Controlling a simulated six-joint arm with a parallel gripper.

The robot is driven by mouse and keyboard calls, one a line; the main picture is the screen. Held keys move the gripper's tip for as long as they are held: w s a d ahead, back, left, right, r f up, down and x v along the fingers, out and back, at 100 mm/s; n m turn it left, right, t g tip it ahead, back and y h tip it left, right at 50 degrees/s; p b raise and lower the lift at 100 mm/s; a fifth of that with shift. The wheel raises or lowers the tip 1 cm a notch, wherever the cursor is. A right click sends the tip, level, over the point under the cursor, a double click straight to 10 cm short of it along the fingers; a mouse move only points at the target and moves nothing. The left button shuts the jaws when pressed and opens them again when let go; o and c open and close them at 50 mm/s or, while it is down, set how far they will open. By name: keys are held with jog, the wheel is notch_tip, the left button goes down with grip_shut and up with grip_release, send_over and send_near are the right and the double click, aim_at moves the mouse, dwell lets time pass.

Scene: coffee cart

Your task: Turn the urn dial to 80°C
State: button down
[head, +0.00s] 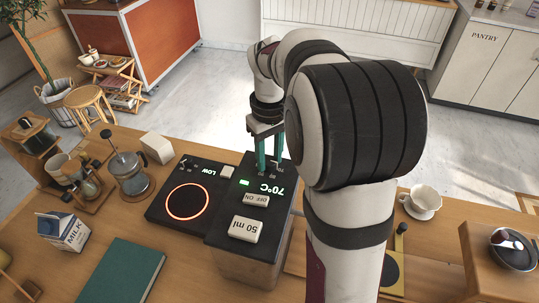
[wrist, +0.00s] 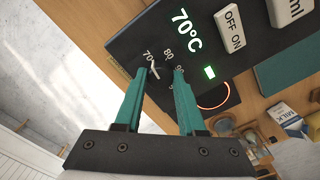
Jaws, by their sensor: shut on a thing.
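The urn (head: 248,268) is a box with a dark top panel on the wooden counter. Its green-lit display (head: 259,186) reads 70°C, and it also shows in the wrist view (wrist: 187,28). My gripper (head: 268,166) reaches down to the far end of the panel. In the wrist view, my gripper (wrist: 166,72) has its teal fingers on either side of the small dial, shut on it. The dial is mostly hidden between the fingertips; a pale pointer lies near the 70 mark. The marks 70 and 80 show around it, with further marks partly covered.
On the urn are an OFF/ON switch (head: 255,200) and a 50 ml button (head: 246,229). A hot plate (head: 160,215) with a glowing red ring and LOW display adjoins it. A French press (head: 131,175), milk carton (head: 65,231) and green book (head: 122,272) stand or lie at left; a cup (head: 424,198) is at right.

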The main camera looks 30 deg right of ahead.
aim_at(270, 160)
jog(key=m, duration=1)
jog(key=shift+m, duration=0.4)
dwell(0.4)
jog(key=c, duration=0.5)
grip_release()
notch_tip(270, 160, up, 16)
jog(key=shift+f, duration=0.1)
